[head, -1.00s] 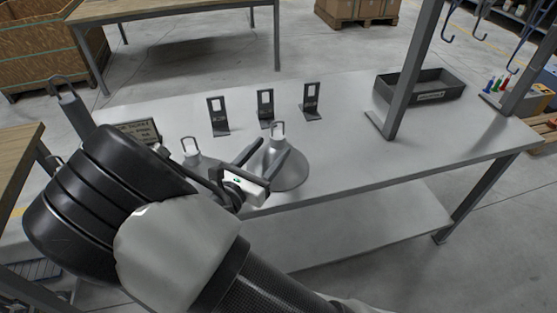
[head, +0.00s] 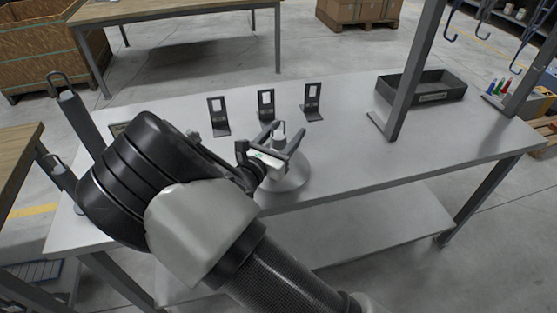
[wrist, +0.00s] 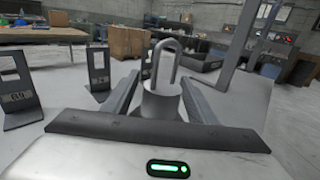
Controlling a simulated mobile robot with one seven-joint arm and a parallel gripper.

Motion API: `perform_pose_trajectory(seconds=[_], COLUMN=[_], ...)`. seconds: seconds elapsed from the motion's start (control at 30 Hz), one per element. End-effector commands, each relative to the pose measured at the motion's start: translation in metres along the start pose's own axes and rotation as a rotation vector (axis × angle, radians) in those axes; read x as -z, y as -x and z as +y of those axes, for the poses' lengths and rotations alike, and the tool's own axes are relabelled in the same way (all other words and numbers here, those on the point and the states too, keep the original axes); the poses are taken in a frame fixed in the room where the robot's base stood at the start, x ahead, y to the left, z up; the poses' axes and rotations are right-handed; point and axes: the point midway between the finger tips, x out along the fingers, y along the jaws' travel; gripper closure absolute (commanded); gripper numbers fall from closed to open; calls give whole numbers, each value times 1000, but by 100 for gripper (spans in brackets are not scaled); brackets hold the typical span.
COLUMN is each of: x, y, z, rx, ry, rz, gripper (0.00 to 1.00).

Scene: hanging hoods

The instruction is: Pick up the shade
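The shade (head: 287,182) is a grey cone standing on the grey table, with a narrow neck and a wire loop on top. My gripper (head: 283,134) is at its top, with one finger on each side of the neck. In the wrist view, the shade's neck and loop (wrist: 163,100) stand upright between the two spread fingers, with a gap visible on each side. My gripper is open. The wide lower part of the shade is hidden in the wrist view by my gripper's body and partly covered in the head view.
Several black upright stands (head: 266,108) are behind the shade. A black tray (head: 425,88) and a grey post (head: 412,75) are to the right. The table's right half is mostly clear.

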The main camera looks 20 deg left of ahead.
Motion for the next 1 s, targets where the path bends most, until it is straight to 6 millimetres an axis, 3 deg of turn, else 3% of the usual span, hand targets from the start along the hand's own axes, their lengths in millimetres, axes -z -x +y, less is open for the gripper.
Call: perform_pose_trajectory(seconds=[0.03, 0.3, 0.67, 1.0], x=[0, 0, -11, -77], y=[0, 0, 0, 0], z=[0, 0, 0, 0], rx=[0, 0, 1, 2], ry=[0, 0, -3, -4], rz=[0, 0, -1, -1], gripper=[57, 100, 100, 100])
